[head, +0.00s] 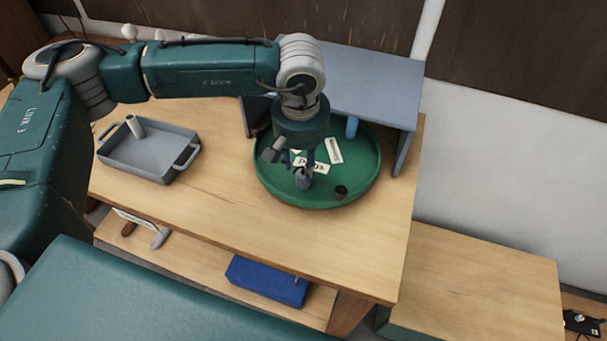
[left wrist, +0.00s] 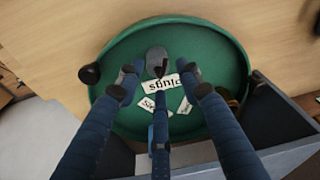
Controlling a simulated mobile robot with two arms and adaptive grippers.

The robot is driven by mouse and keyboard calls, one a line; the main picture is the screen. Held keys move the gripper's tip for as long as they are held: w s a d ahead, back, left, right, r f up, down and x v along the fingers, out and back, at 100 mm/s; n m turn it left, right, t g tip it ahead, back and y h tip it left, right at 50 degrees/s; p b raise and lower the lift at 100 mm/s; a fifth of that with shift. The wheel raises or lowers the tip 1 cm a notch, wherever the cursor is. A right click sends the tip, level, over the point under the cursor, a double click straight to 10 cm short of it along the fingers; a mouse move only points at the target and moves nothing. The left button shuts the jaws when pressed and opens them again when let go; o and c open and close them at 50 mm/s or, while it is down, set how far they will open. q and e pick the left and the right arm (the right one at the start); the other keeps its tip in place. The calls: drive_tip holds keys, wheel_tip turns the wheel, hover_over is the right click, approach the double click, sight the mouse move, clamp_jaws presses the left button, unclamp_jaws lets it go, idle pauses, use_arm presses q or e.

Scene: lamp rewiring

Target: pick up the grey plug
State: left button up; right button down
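My left gripper (head: 291,167) points down over the tray. In the left wrist view its fingers (left wrist: 160,82) are spread, with the grey plug between and slightly beyond the tips. No grip on it shows. My right gripper is not in view.
A dark round piece (head: 340,192) sits near the tray's front right rim. A blue piece (head: 352,126) stands at the back of the tray. A grey-blue shelf (head: 365,85) overhangs the tray's back. A grey pan (head: 145,163) stands left; bare tabletop lies between.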

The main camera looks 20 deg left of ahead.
sight(303, 173)
use_arm(q)
drive_tip(key=shift+f+p, duration=0.25)
drive_tip(key=shift+p, duration=0.1)
drive_tip(key=f+p, duration=0.1)
drive_tip(key=f, duration=0.1)
drive_tip(key=f+p, duration=0.1)
drive_tip(key=shift+w+f, duration=0.2)
drive_tip(key=shift+f, duration=0.15)
drive_tip(key=shift+w+f, duration=0.15)
drive_tip(key=shift+f, duration=0.3)
drive_tip(key=c, duration=0.9)
drive_tip(key=shift+r, duration=0.1)
